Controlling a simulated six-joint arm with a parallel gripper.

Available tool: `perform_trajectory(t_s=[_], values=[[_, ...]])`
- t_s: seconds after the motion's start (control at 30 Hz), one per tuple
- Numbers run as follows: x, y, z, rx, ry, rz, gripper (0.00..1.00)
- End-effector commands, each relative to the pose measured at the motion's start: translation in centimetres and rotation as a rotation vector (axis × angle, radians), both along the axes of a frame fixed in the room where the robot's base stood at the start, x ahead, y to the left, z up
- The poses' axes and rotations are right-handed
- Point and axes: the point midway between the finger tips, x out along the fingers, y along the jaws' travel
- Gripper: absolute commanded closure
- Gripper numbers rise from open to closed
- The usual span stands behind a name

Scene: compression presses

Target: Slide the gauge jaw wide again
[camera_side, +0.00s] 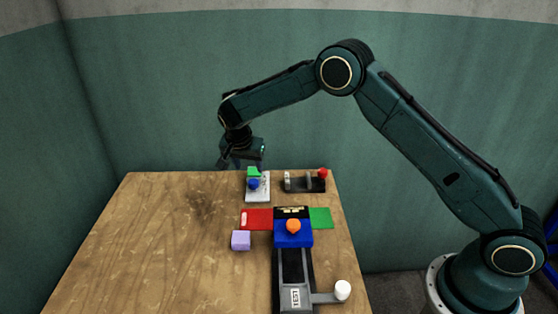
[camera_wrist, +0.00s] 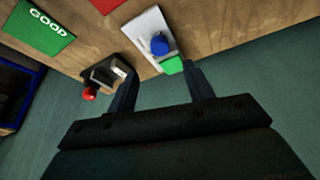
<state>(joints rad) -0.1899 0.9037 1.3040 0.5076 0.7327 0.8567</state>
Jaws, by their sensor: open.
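My gripper (camera_side: 243,164) is open and empty, above the far edge of the table, close to a white-based device (camera_side: 257,197). In the wrist view my gripper (camera_wrist: 160,72) has its two fingers apart, with the green block (camera_wrist: 171,66) of that device between and beyond them. The device also carries a blue knob (camera_side: 253,184). To its right stands a dark device (camera_side: 305,187) with grey upright pieces and a red knob (camera_side: 323,173). It looks like a sliding-jaw gauge, but no label confirms this. The wrist view shows its red knob (camera_wrist: 89,94) left of my fingers.
A blue press block (camera_side: 293,239) with an orange knob stands on a dark rail, with a white-knobbed lever (camera_side: 342,290) in front. Red (camera_side: 257,219) and green (camera_side: 321,218) pads flank it. A lilac cube (camera_side: 240,240) lies left. The table's left side (camera_side: 150,240) is clear.

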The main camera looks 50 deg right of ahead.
Motion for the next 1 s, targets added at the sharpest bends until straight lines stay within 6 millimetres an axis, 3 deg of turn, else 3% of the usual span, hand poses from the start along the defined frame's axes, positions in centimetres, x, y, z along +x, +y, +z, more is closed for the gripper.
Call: perform_trajectory(t_s=[0.5, 1.0], values=[[1.4, -2.4, -6.8, 0.000, 0.001, 0.000, 0.48], [1.7, -2.9, -8.0, 0.000, -0.001, 0.000, 0.48]])
